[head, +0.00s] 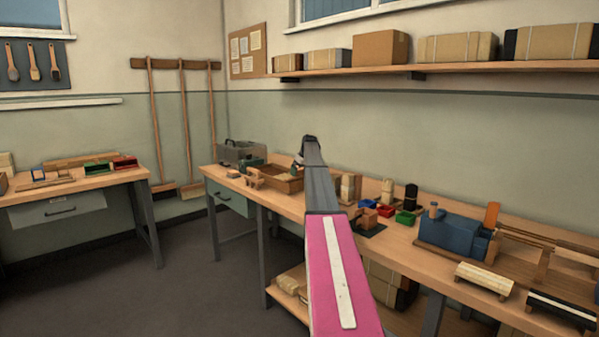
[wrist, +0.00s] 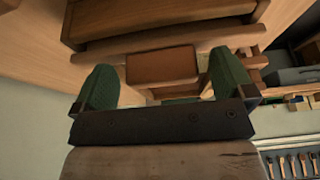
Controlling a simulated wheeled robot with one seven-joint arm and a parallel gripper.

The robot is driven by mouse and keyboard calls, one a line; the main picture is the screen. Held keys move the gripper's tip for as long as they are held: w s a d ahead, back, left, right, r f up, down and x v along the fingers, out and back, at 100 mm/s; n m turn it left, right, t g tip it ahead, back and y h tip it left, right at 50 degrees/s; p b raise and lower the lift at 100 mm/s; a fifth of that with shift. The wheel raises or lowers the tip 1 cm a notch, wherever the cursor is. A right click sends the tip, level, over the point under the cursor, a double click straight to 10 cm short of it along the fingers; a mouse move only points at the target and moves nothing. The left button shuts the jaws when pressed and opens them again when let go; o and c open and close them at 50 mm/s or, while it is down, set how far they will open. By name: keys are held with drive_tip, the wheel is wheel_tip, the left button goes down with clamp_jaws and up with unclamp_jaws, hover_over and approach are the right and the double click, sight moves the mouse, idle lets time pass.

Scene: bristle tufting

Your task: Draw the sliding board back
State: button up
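My gripper (wrist: 162,84) has two green-padded fingers, spread apart. A reddish-brown wooden block (wrist: 163,66) shows between them in the wrist view, with narrow gaps at both sides, so it does not look clamped. Behind the block lie wooden rails and a larger brown wooden piece (wrist: 160,18); I cannot tell for sure which part is the sliding board. In the head view my arm reaches over the bench to a shallow wooden tray (head: 290,186). The fingers are mostly hidden there behind my own arm.
On the long bench (head: 232,187), a grey toolbox (head: 240,152) stands beyond the tray. Red (head: 386,210) and green (head: 405,217) bins and a blue box-like device (head: 450,236) stand to the right of my arm. A second bench (head: 90,183) stands at the left, with open floor between.

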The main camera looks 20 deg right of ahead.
drive_tip(key=shift+r, duration=0.15)
drive_tip(key=v, duration=1)
drive_tip(key=shift+r, duration=0.25)
drive_tip(key=shift+s, duration=0.1)
drive_tip(key=shift+s, duration=0.1)
